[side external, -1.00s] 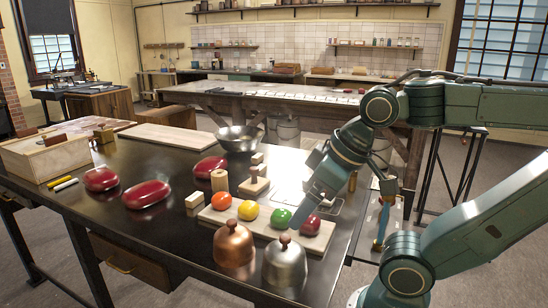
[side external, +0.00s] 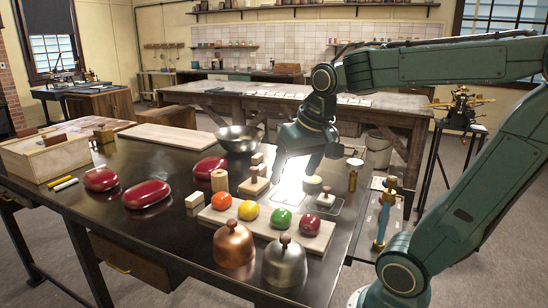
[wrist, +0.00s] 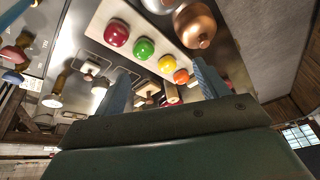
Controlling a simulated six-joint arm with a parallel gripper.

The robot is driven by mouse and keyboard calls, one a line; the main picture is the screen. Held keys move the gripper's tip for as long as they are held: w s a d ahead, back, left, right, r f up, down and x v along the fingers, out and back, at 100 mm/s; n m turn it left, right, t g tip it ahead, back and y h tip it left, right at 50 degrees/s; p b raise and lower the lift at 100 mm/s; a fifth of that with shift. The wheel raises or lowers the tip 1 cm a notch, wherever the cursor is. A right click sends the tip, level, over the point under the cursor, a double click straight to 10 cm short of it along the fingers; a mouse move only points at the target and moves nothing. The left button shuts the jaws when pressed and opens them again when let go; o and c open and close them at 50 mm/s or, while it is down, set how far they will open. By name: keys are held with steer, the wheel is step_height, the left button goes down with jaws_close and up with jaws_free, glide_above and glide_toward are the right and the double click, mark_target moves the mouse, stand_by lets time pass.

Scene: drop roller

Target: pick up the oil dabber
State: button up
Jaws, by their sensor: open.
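I cannot tell for sure which object is the oil dabber. One candidate is an upright wooden-handled piece (side external: 353,180) with a pale round top, at the right end of the table; it also shows at the left of the wrist view (wrist: 54,93). Others are a small pale block with a knob (side external: 325,200) and a wooden block with a round knob (side external: 254,184). My gripper (side external: 296,172) is open and empty, above the table behind the coloured balls. In the wrist view, my fingers (wrist: 164,84) stand apart with the wooden pieces beyond them.
A board (side external: 268,232) with orange, yellow, green and red balls lies in front of my gripper. A copper dome (side external: 234,246) and a steel dome (side external: 285,263) stand nearer. Red oval pieces (side external: 147,194), a metal bowl (side external: 239,138) and a wooden box (side external: 45,157) are to the left.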

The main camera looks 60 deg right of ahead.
steer(key=w+d+f+m+g, duration=0.25)
steer(key=d+m, duration=0.45)
steer(key=d, duration=0.6)
steer(key=m+g, duration=0.2)
steer(key=m, duration=0.5)
glide_toward(327, 188)
steer(key=shift+d+f, duration=0.2)
steer(key=shift+f, duration=0.95)
steer(key=shift+d+f, duration=0.15)
steer(key=shift+f, duration=0.95)
steer(key=shift+d+f, duration=0.2)
steer(key=shift+f, duration=0.95)
steer(key=shift+f, duration=0.1)
steer(key=shift+s+d+f, duration=0.1)
steer(key=shift+d+f, duration=0.05)
steer(key=shift+f, duration=1.05)
steer(key=shift+s+d+f, duration=0.1)
steer(key=shift+d+f, duration=0.05)
steer(key=shift+f, duration=1.1)
steer(key=shift+c, duration=0.2)
steer(key=c, duration=1)
